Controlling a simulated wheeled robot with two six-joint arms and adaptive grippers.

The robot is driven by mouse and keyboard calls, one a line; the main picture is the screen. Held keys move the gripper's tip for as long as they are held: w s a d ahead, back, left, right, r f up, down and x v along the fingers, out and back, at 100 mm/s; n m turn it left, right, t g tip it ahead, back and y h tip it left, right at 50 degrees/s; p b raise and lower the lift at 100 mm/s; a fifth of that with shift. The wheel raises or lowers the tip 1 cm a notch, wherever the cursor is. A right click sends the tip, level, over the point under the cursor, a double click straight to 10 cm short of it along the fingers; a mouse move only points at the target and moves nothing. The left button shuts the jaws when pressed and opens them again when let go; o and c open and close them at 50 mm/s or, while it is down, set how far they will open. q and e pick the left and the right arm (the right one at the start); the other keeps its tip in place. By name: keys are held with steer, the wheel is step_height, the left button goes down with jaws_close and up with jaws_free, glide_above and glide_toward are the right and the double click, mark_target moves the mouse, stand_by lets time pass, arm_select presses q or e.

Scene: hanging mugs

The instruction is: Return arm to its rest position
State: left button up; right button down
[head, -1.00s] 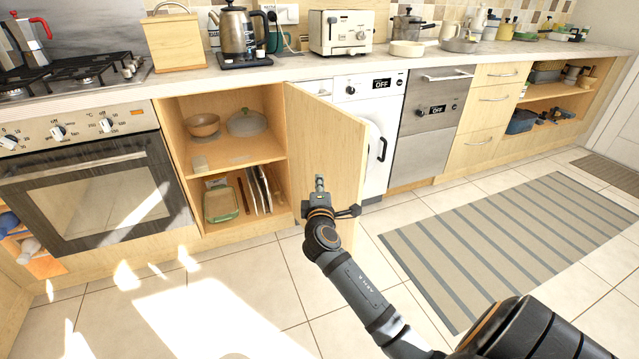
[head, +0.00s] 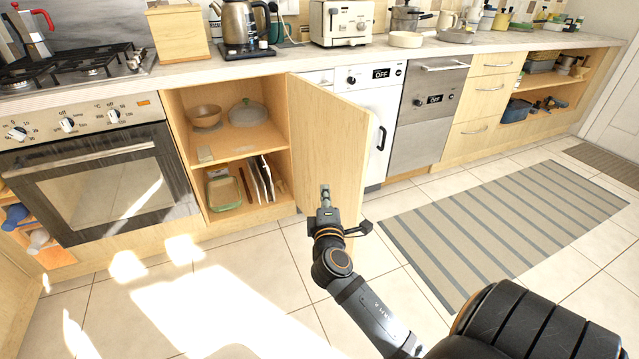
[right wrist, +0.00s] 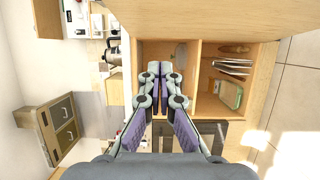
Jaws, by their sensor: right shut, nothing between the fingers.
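My right gripper (head: 324,194) is shut and empty. In the head view it is in front of the lower part of the open cabinet door (head: 328,140); I cannot tell whether it touches the door. The right wrist view shows its two fingers (right wrist: 160,72) together, pointing toward the open cabinet (right wrist: 206,60). My right arm (head: 375,315) reaches in from the lower right, bent at the elbow. My left gripper is in neither view.
The open cabinet (head: 242,205) holds a bowl (head: 205,115), a lidded dish (head: 247,113) and upright plates. An oven (head: 95,185) is at left. A striped rug (head: 510,225) lies at right. The counter (head: 285,62) carries a kettle and toaster.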

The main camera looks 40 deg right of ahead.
steer(key=shift+s+f, duration=0.1)
steer(key=shift+s, duration=0.15)
